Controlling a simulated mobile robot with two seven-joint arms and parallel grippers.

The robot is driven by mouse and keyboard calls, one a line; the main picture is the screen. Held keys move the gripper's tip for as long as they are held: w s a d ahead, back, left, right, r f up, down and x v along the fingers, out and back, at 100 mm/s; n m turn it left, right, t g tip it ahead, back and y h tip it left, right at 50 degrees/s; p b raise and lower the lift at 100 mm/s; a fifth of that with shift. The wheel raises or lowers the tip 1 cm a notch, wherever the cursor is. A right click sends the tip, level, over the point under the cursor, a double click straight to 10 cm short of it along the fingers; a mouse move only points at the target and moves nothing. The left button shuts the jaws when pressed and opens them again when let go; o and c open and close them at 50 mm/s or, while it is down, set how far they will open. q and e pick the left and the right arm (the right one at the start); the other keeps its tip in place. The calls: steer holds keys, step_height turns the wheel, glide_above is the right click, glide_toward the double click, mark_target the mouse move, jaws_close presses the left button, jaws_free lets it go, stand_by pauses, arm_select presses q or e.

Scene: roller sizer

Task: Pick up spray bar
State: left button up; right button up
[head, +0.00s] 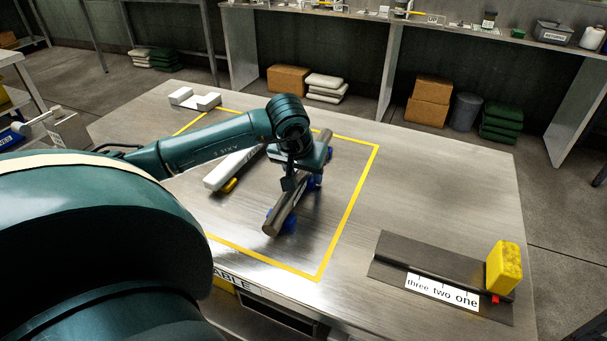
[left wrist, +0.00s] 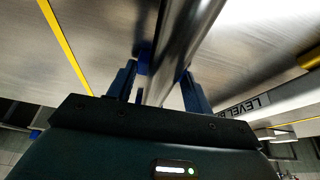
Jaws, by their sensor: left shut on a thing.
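The spray bar, a long grey metal tube (head: 274,226), slants across the yellow-outlined area of the steel table. Blue parts (head: 288,224) show under or beside it near both ends. My left gripper (head: 291,183) comes down over its middle and is shut on it. In the left wrist view the bar (left wrist: 185,40) runs between the two dark blue fingers of the left gripper (left wrist: 166,85). I cannot tell whether the bar is clear of its blue rests. My arm hides part of it. My right gripper is not in view.
A white level bar (head: 222,170) with a yellow foot lies close left of the tube. A white bracket (head: 194,98) stands at the far left. A dark rack (head: 430,262) labelled "three two one" holds a yellow block (head: 503,268).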

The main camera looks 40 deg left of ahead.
arm_select(q)
steer(key=c, duration=0.4)
steer(key=shift+r, duration=0.1)
steer(key=shift+c, duration=0.2)
steer(key=shift+r, duration=0.1)
